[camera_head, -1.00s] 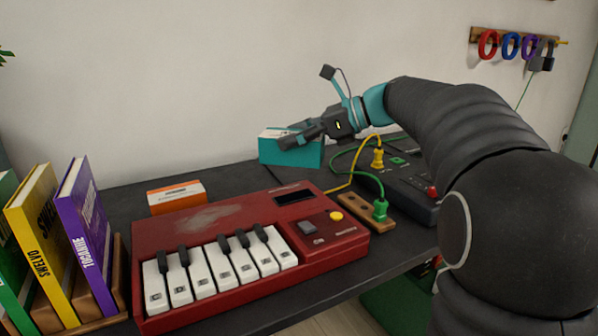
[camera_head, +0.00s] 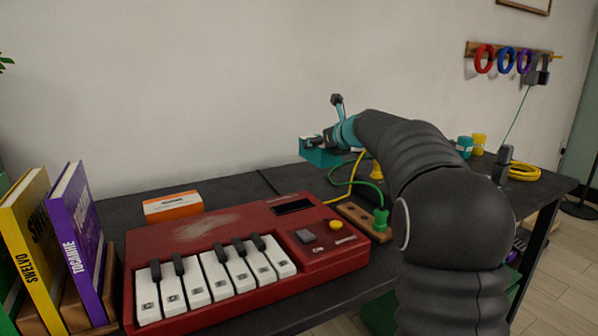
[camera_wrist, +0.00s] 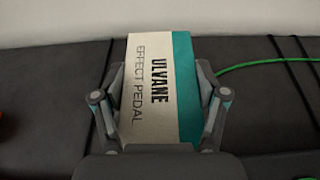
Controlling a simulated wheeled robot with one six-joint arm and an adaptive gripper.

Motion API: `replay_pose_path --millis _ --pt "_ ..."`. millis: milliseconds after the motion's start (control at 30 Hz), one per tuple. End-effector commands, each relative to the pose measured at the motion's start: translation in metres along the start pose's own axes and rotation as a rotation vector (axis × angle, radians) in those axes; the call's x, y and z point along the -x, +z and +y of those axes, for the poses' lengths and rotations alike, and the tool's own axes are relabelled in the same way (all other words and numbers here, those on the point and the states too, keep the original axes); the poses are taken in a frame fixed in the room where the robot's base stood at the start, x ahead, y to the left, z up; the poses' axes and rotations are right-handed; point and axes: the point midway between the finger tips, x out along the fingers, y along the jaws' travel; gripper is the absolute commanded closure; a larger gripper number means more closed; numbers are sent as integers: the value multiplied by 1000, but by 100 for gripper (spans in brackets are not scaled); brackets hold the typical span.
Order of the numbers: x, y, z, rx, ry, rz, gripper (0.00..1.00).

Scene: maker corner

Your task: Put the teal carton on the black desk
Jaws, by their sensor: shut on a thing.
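The teal carton (camera_head: 320,156) is at the back of the black desk (camera_head: 240,190) in the head view, partly hidden by my gripper (camera_head: 328,140). In the wrist view the carton (camera_wrist: 160,85) shows a cream face lettered "ULVANE EFFECT PEDAL" and a teal side. My gripper's fingers (camera_wrist: 158,108) are shut on it, one on each side. The carton is over the desk surface; I cannot tell whether it touches it.
A red toy keyboard (camera_head: 240,250) fills the front of the desk. An orange-and-white box (camera_head: 172,205) lies behind it. Books (camera_head: 75,235) stand at left. A wooden block (camera_head: 362,222) with green and yellow plugs and cables is right of the keyboard. Bare desk lies left of the carton.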

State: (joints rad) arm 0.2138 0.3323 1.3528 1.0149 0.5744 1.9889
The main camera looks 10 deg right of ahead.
Motion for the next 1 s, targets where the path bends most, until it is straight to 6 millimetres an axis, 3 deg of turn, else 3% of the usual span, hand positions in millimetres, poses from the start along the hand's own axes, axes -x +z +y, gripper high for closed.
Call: replay_pose_path --millis 100,333,533,800,1000 --pt "-21 -9 20 1 4 1 73" --pt "-45 -17 44 1 1 -1 73" --pt "-52 -24 47 0 1 0 73" --pt "-64 -56 47 1 0 0 73" --pt "-64 -55 47 1 0 -1 73"
